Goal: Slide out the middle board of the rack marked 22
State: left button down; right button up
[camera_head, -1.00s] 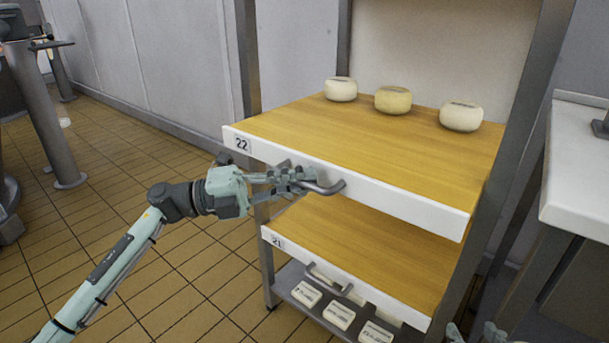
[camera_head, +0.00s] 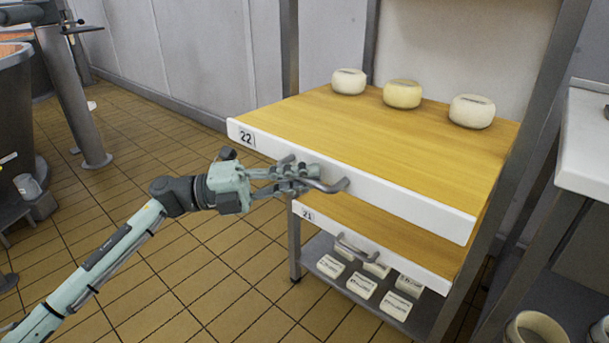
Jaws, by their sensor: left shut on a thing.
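The wooden board (camera_head: 360,128) with a white front edge bears the label 22 (camera_head: 246,137). It sticks out well past the rack's front posts. Three round cheeses stand along its back: a white one (camera_head: 349,81), a yellowish one (camera_head: 402,94) and another white one (camera_head: 471,111). My left gripper (camera_head: 308,180) is shut on the grey bar handle (camera_head: 335,187) at the middle of the board's front edge; its fingers hide part of the handle. I cannot make out my right gripper.
Below, a second board labelled 21 (camera_head: 375,241) has its own handle, and several white labelled blocks (camera_head: 361,285) lie on the bottom shelf. A white-topped table (camera_head: 588,140) stands right. A container (camera_head: 535,328) shows bottom right. Tiled floor (camera_head: 240,290) is free at left.

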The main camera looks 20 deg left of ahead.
pick_arm(q)
jog(key=c, duration=1.6)
grip_release()
jog(key=shift+o, duration=0.2)
jog(key=v, duration=1.2)
jog(key=shift+w, duration=0.15)
